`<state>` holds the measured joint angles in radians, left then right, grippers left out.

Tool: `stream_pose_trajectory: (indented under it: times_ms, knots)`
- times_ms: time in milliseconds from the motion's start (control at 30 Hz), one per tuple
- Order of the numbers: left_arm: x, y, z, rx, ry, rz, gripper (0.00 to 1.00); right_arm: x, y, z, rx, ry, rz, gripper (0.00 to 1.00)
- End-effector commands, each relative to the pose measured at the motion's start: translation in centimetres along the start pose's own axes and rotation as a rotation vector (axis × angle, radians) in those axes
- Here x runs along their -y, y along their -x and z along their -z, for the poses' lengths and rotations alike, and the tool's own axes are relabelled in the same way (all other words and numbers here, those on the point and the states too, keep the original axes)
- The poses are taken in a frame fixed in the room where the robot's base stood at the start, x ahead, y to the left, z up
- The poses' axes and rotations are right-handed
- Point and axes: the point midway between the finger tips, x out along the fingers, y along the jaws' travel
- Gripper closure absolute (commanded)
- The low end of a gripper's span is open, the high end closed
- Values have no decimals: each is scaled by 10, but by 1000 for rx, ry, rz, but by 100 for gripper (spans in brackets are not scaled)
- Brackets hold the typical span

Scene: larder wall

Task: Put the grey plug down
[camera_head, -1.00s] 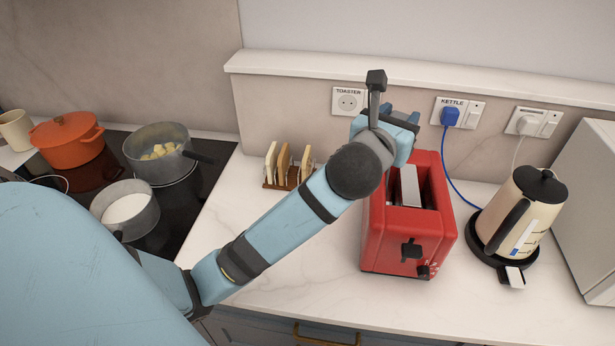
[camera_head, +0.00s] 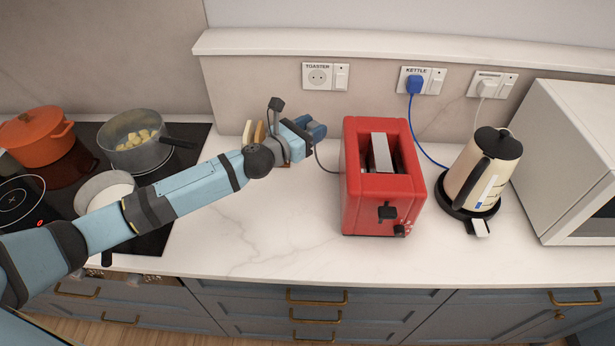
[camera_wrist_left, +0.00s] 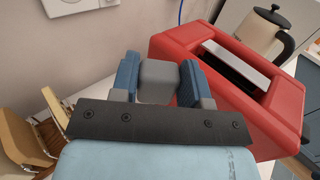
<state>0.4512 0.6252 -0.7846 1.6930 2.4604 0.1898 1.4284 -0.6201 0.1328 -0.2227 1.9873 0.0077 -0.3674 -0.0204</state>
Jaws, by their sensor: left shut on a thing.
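My left gripper (camera_head: 314,131) is between the bread rack and the red toaster (camera_head: 382,190), over the back of the worktop. In the left wrist view its blue fingers (camera_wrist_left: 158,84) are shut on the grey plug (camera_wrist_left: 157,80). The plug is hidden by the fingers in the head view. A dark cord (camera_head: 321,162) hangs from the gripper towards the toaster's left side. The wall socket labelled TOASTER (camera_head: 318,76) is empty, above and behind the gripper. I cannot tell whether the plug touches the worktop (camera_head: 270,220). My right gripper is not in view.
Toast slices (camera_head: 259,131) stand in a rack just left of the gripper, partly hidden by my arm. The blue plug (camera_head: 415,84) sits in the KETTLE socket. The kettle (camera_head: 482,172) and microwave (camera_head: 570,160) stand right. The worktop in front of the toaster is clear.

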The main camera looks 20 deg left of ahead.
Motion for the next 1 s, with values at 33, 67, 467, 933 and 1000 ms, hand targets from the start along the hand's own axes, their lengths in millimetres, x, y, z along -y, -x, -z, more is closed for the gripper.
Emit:
stream_pose_trajectory:
  times_ms: [33,67,467,933,1000]
  knots:
    - [2,0,22,-3,8,-2,86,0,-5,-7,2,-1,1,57]
    - [1,0,30,-3,8,-2,86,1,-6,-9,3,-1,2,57]
    - [0,0,117,0,3,-3,86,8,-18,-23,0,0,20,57]
    - [0,0,162,1,1,-2,86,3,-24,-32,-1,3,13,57]
    - [0,0,162,2,0,-2,86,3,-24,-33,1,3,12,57]
